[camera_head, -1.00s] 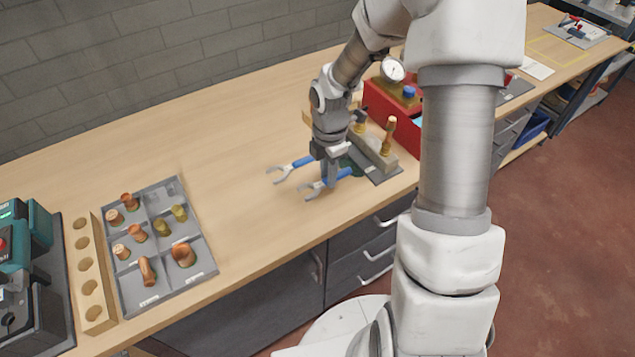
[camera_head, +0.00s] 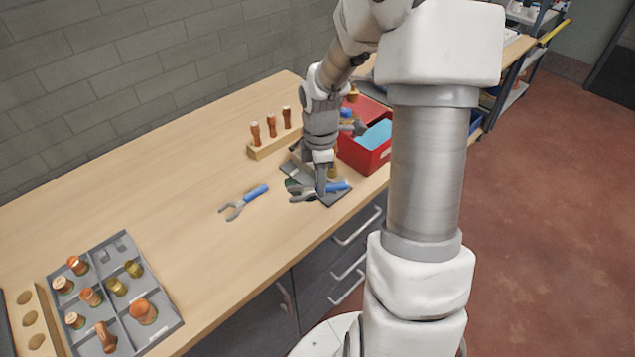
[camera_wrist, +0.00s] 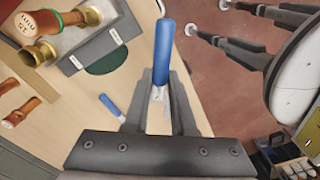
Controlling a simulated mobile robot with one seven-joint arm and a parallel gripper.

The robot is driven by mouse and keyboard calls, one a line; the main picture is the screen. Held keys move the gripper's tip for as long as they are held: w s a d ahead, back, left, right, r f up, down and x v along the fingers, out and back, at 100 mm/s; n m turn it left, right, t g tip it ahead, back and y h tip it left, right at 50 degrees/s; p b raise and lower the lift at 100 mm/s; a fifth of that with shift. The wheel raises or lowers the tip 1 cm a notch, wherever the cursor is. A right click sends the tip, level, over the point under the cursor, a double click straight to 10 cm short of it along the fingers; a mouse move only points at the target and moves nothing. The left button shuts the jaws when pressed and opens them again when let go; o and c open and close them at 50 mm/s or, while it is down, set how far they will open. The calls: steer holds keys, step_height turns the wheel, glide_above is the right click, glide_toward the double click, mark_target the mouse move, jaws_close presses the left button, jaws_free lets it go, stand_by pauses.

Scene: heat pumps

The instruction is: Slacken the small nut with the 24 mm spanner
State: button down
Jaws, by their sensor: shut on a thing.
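My gripper (camera_head: 321,188) is shut on a blue-handled spanner (camera_head: 338,187), over the front of the grey plate (camera_head: 340,196). In the wrist view its handle (camera_wrist: 163,50) rises between my gripper's fingers (camera_wrist: 162,82). No size mark on it is readable. A second blue-handled spanner (camera_head: 243,203) lies loose on the bench to the left; its handle shows in the wrist view (camera_wrist: 110,105). Brass fittings (camera_wrist: 38,52) with copper ends sit at the fixture in the wrist view's upper left. I cannot tell which is the small nut; in the head view my arm hides much of the fixture.
A wooden block with upright copper pieces (camera_head: 271,130) stands behind the fixture. A red box (camera_head: 362,150) stands close on its right. A grey compartment tray (camera_head: 170,309) with copper and brass fittings is at front left. The bench between tray and spanners is clear.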

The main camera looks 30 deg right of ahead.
steer(key=m, duration=0.5)
steer(key=shift+d+r, duration=0.1)
steer(key=shift+r, duration=0.1)
steer(key=m, duration=0.7)
steer(key=shift+w+d+r+p, duration=0.15)
steer(key=shift+r+p, duration=0.1)
steer(key=shift+p, duration=0.1)
steer(key=m, duration=0.5)
steer(key=shift+d+r, duration=0.1)
steer(key=shift+r, duration=0.05)
steer(key=m, duration=0.5)
steer(key=shift+w+d+r+m+p, duration=0.15)
steer(key=shift+r+m+p, duration=0.15)
steer(key=shift+m, duration=0.1)
steer(key=shift+f, duration=0.15)
step_height(320, 180, down, 5)
steer(key=b, duration=0.3)
steer(key=shift+b, duration=0.35)
steer(key=shift+w+d, duration=0.8)
steer(key=shift+w, duration=0.15)
